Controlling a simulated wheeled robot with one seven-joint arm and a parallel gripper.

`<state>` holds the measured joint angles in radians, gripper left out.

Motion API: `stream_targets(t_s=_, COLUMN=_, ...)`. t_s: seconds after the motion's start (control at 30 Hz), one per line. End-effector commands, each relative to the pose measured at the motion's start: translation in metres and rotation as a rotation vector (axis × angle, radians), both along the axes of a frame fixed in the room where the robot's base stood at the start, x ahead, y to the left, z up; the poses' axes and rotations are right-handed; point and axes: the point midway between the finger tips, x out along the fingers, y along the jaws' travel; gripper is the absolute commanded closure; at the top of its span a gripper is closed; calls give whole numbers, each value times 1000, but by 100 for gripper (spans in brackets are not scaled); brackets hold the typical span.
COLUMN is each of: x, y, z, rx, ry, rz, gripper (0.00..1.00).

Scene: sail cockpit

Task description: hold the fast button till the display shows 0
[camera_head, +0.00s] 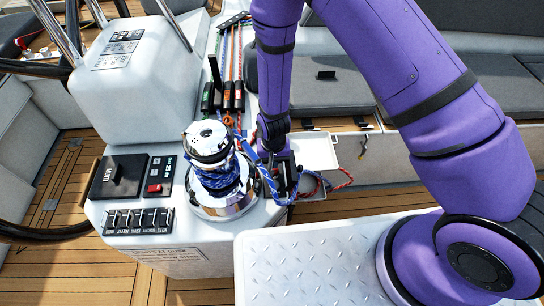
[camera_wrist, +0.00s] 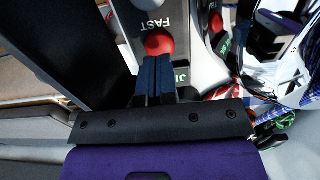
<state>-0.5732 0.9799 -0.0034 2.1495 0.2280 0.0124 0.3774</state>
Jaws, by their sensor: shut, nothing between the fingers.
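In the wrist view, a round red button (camera_wrist: 159,41) sits on a grey panel beside the word FAST (camera_wrist: 153,22), which reads upside down. My gripper (camera_wrist: 155,62) is shut and empty. Its dark blue fingertips lie at the button's lower edge in that view and may overlap it; I cannot tell whether they touch or press it. The FAST button is hidden there.
Blue rope wraps the winch and runs close to my gripper. A black panel marked MULTI (camera_head: 121,176), a red switch (camera_head: 155,188) and a switch row (camera_head: 138,221) are at the left. A white open box (camera_head: 316,151) stands behind.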

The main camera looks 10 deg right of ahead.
Motion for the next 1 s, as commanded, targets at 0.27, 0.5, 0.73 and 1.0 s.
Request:
stream_targets(t_s=0.27, x=0, y=0, z=-8, rx=0, ry=0, rz=0, gripper=100)
stream_targets(t_s=0.5, x=0, y=-1, z=-14, rx=-1, ry=1, rz=-1, gripper=100)
stream_targets(t_s=0.73, x=0, y=-1, z=-20, rx=-2, ry=1, rz=-1, gripper=100)
stream_targets(t_s=1.0, x=0, y=-2, z=-25, rx=-3, ry=2, rz=-1, gripper=100)
